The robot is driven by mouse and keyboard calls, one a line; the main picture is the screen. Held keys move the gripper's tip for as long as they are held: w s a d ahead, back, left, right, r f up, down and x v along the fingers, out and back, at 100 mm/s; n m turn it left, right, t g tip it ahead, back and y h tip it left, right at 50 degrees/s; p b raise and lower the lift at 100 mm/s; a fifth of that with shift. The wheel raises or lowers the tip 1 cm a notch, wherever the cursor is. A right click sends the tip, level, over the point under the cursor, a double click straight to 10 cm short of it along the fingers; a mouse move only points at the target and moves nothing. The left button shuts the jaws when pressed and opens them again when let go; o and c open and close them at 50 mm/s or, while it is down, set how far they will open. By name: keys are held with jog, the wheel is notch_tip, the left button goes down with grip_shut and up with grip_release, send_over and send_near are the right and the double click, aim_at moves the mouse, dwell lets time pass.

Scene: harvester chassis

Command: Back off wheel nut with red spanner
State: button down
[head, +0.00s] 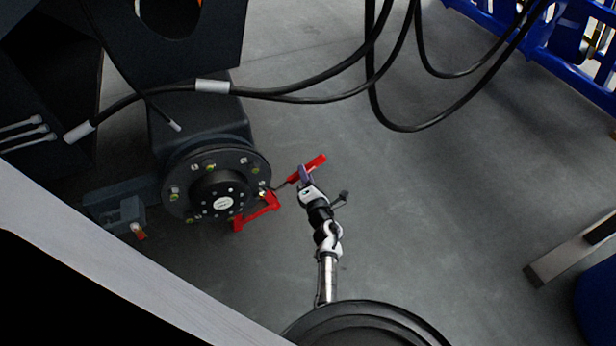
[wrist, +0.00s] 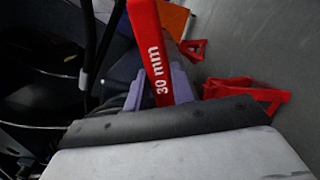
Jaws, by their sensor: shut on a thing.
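The red spanner (head: 315,162), marked "30 mm" in the wrist view (wrist: 152,50), is held in my gripper (head: 303,177). The gripper's purple fingers are closed around its red handle. A darker end of the spanner points left towards the right rim of the black wheel hub (head: 222,187). Several wheel nuts (head: 211,167) sit in a ring on the hub face. I cannot tell whether the spanner's jaw is seated on a nut at the right edge. In the wrist view the spanner's far end runs out of the top of the picture.
A red stand (head: 257,212) is on the floor close to the hub's lower right; red parts also show in the wrist view (wrist: 245,92). Black hoses (head: 300,92) hang above. A grey block (head: 125,215) stands left of the hub.

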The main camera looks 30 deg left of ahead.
jog(key=shift+s+a+r, duration=0.1)
jog(key=shift+r, duration=0.25)
jog(key=shift+s+a+r+n, duration=0.3)
jog(key=shift+r+n, duration=0.25)
jog(key=shift+n, duration=0.15)
jog(key=shift+s+d, duration=0.1)
jog(key=shift+d, duration=0.05)
jog(key=p+v, duration=0.3)
jog(key=v, duration=0.8)
jog(key=shift+d+r, duration=0.3)
jog(key=shift+d, duration=0.3)
jog(key=shift+w, duration=0.25)
dwell(0.8)
